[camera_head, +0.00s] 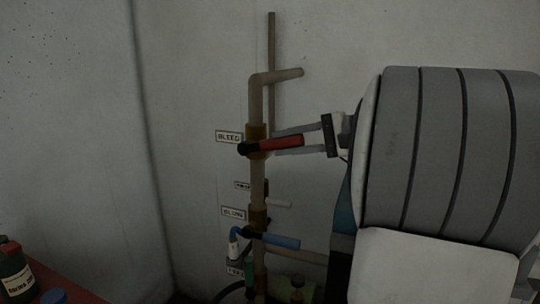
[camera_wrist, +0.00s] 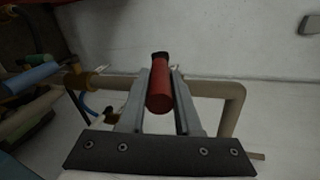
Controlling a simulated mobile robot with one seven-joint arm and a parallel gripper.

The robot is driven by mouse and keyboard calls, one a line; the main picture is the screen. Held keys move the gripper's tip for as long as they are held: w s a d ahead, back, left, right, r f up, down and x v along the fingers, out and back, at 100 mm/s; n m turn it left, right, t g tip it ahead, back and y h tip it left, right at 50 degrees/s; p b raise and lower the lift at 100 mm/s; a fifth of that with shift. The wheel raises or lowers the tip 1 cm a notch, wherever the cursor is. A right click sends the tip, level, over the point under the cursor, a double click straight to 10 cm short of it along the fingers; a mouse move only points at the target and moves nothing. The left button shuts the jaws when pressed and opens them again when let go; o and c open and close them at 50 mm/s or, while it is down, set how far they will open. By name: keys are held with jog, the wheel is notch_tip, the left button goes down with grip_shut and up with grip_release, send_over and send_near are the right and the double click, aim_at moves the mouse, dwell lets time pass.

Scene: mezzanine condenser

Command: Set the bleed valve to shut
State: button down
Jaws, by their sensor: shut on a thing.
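The bleed valve's red handle (camera_head: 281,143) sticks out to the right, nearly level, from its black hub on the vertical tan pipe. A label reading BLEED (camera_head: 229,137) is on the wall left of it. My gripper (camera_head: 290,140) reaches in from the right with its fingers on either side of the red handle. In the wrist view the red handle (camera_wrist: 159,95) lies between the two grey fingers of my gripper (camera_wrist: 160,85), which is shut on it. The handle's black hub end shows beyond the fingers.
Below, a valve with a blue handle (camera_head: 270,239) is on the same pipe (camera_head: 258,184). A dark bottle (camera_head: 14,270) stands on a red surface at lower left.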

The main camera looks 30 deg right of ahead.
notch_tip(320, 180, down, 3)
jog(key=t+y+b, duration=0.1)
jog(key=t+b, duration=0.1)
jog(key=b, duration=0.2)
jog(key=shift+s+d+t+y+b, duration=0.1)
jog(key=shift+s+t+y+b, duration=0.05)
jog(key=shift+t+y+b, duration=0.2)
jog(key=c, duration=0.6)
grip_release()
jog(key=p+v, duration=0.2)
jog(key=v, duration=1.5)
jog(key=shift+d, duration=0.15)
jog(key=shift+f, duration=0.1)
